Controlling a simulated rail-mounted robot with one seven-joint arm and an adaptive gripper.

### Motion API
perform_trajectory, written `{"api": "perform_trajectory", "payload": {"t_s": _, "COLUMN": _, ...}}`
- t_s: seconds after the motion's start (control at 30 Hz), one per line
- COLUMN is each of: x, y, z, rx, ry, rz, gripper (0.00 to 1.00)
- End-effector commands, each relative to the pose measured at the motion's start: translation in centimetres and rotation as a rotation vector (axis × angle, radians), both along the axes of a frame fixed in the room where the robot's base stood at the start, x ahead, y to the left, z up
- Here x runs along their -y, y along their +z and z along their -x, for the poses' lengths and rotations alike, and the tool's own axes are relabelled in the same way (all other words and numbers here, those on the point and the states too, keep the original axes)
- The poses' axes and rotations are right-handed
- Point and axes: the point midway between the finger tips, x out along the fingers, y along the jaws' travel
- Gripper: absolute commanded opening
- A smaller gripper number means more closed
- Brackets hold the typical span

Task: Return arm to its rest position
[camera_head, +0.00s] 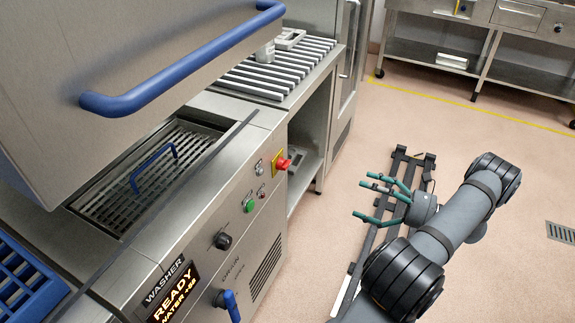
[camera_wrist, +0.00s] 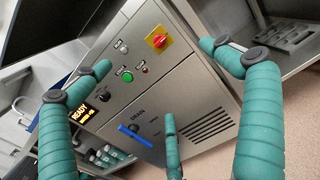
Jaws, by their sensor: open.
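My gripper (camera_head: 388,200) has teal fingers and is open and empty. In the head view it hangs over the floor rail, to the right of the washer front (camera_head: 262,240), apart from it. My grey arm reaches to it from the lower right. In the wrist view the fingers of my gripper (camera_wrist: 165,110) are spread wide, with the washer's control panel (camera_wrist: 150,60) behind them. Nothing is between the fingers.
The washer's display reads READY. Its hood with a blue handle (camera_head: 185,60) is raised above a slatted basin (camera_head: 150,170). A roller table (camera_head: 280,65) stands behind. A blue rack (camera_head: 25,280) is at lower left. Open floor (camera_head: 480,125) lies at right, with a drain grate (camera_head: 560,232).

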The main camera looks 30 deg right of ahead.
Motion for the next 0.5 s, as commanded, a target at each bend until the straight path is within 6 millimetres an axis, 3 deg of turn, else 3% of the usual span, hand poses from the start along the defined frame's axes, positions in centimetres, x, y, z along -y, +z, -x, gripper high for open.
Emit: {"api": "perform_trajectory", "payload": {"t_s": 0.5, "x": 0.36, "y": -0.09, "z": 0.41, "rx": 0.001, "ry": -0.002, "rz": 0.002, "gripper": 1.00}}
